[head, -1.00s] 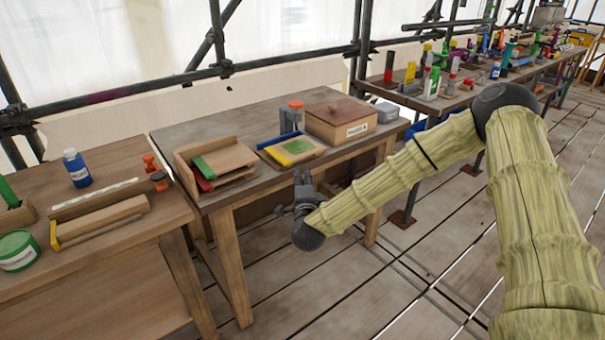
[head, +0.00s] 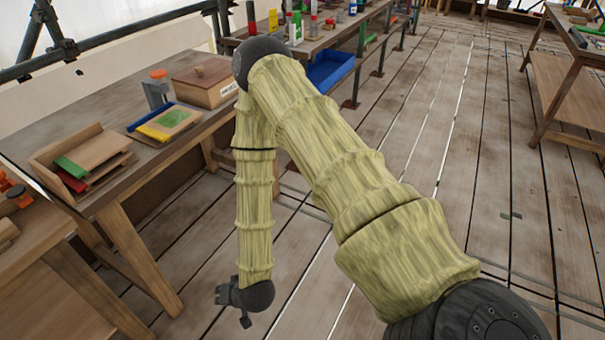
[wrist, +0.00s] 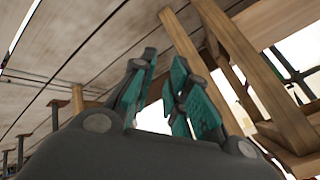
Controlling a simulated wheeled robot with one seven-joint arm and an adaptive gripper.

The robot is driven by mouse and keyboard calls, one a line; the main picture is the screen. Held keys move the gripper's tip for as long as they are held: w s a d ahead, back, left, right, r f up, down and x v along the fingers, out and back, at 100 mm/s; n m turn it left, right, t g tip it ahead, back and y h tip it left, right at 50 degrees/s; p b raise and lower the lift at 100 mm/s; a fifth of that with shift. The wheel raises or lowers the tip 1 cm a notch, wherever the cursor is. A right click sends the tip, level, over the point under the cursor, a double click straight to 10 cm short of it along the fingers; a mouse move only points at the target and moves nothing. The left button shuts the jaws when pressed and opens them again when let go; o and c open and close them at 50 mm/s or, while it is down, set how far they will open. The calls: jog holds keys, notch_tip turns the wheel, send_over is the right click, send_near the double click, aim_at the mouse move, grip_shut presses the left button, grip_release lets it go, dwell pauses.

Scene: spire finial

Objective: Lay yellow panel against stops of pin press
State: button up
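A grey upright device with an orange top (head: 157,88), which looks like the pin press, stands at the back of the middle table. In front of it is a flat stack with a blue edge (head: 150,118), a yellow strip (head: 152,133) and a green square (head: 174,118) on top. The yellow strip may be the yellow panel; most of its surface is hidden or cannot be told apart. My gripper (head: 232,298) hangs low over the floor, in front of and below the table. In the wrist view its teal-padded fingers (wrist: 164,72) stand apart with nothing between them.
A wooden rack (head: 110,150) with a green and a red piece stands left of the stack. A lidded wooden box (head: 203,85) is to the right. A blue bin (head: 328,70) sits under the far bench.

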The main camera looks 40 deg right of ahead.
jog(key=s+d+f+n+g, duration=0.1)
jog(key=s+d+n+g, duration=0.1)
jog(key=s, duration=0.6)
jog(key=s+d+f+n+g+h, duration=0.1)
jog(key=s+d+f+n+g, duration=0.1)
jog(key=s, duration=0.6)
jog(key=s+d+f+n+g+h, duration=0.1)
jog(key=s+d+f+n+g, duration=0.1)
jog(key=s, duration=0.6)
jog(key=shift+d+g, duration=0.7)
jog(key=shift+d, duration=0.55)
